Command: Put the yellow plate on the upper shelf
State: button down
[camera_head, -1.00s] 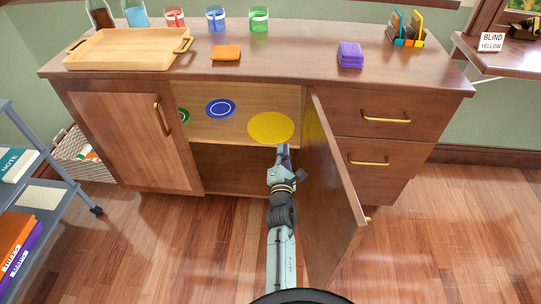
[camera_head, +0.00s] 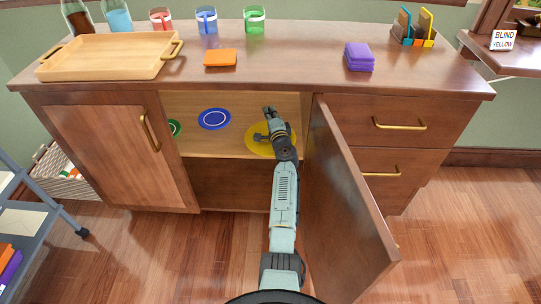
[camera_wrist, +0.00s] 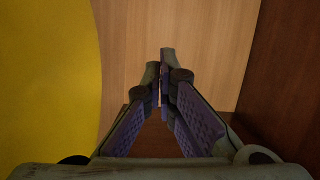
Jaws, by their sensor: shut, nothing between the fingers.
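The yellow plate (camera_head: 255,145) lies on the light wooden shelf (camera_head: 195,143) inside the open cabinet, close to the open door side. My arm partly covers it in the head view. My gripper (camera_head: 268,110) is inside the cabinet opening, shut and empty, over or beyond the plate's far part. In the wrist view the plate (camera_wrist: 45,80) fills the left side, and the shut fingertips (camera_wrist: 163,65) point past it along the light wood, not on the plate. I cannot tell how high the gripper is above the shelf.
A blue plate (camera_head: 215,119) and a green plate (camera_head: 174,128) lie left of the yellow one. The open cabinet door (camera_head: 345,205) stands close to my arm's right. A darker space (camera_head: 230,185) is below the shelf. The countertop (camera_head: 290,60) holds a tray (camera_head: 105,57), glasses and an orange stack.

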jog(key=shift+w+d+f+m, duration=0.15)
jog(key=shift+w+m, duration=0.1)
jog(key=shift+m, duration=0.25)
jog(key=shift+s, duration=0.1)
jog(key=p+v, duration=0.8)
jog(key=v, duration=1.2)
notch_tip(320, 180, down, 5)
jog(key=shift+r+b, duration=0.2)
jog(key=shift+b, duration=0.1)
